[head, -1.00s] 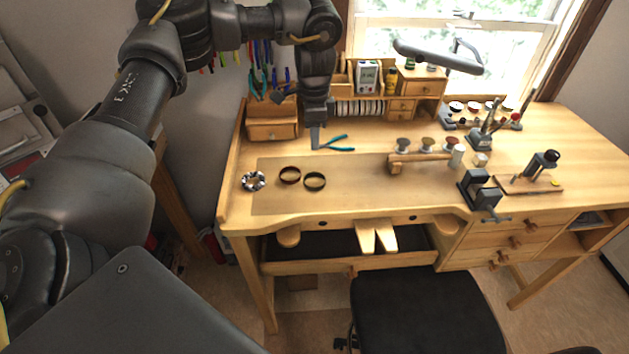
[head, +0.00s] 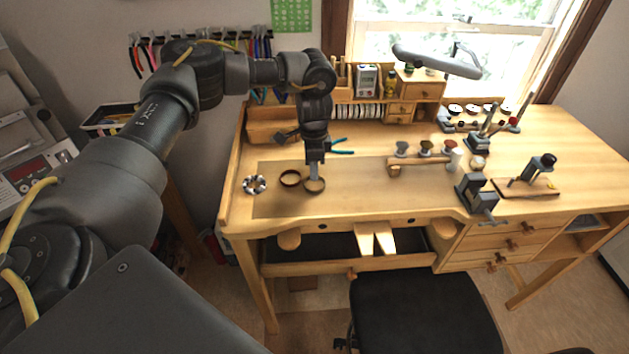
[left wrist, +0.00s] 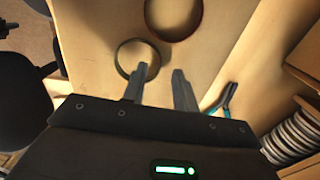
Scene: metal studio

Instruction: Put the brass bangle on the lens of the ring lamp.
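The brass bangle (head: 321,191) lies flat on the bench mat, right of a darker reddish bangle (head: 290,184). My left gripper (head: 314,176) points down at it. In the left wrist view the fingers (left wrist: 160,72) are apart with nothing between their tips. One finger overlaps the near rim of the brass bangle (left wrist: 118,60) and the other is outside it; contact cannot be told. A lamp (head: 437,62) on a jointed arm stands at the back, its lens not visible. A black-and-white segmented ring (head: 246,186) lies at the left; I cannot tell whether it is the ring lamp.
Teal-handled pliers (head: 342,141) lie behind my left gripper. A wooden stand with several spools (head: 425,149), a small vise (head: 474,192) and a drill-like tool (head: 541,166) stand to the right. The mat's front middle (head: 370,195) is clear.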

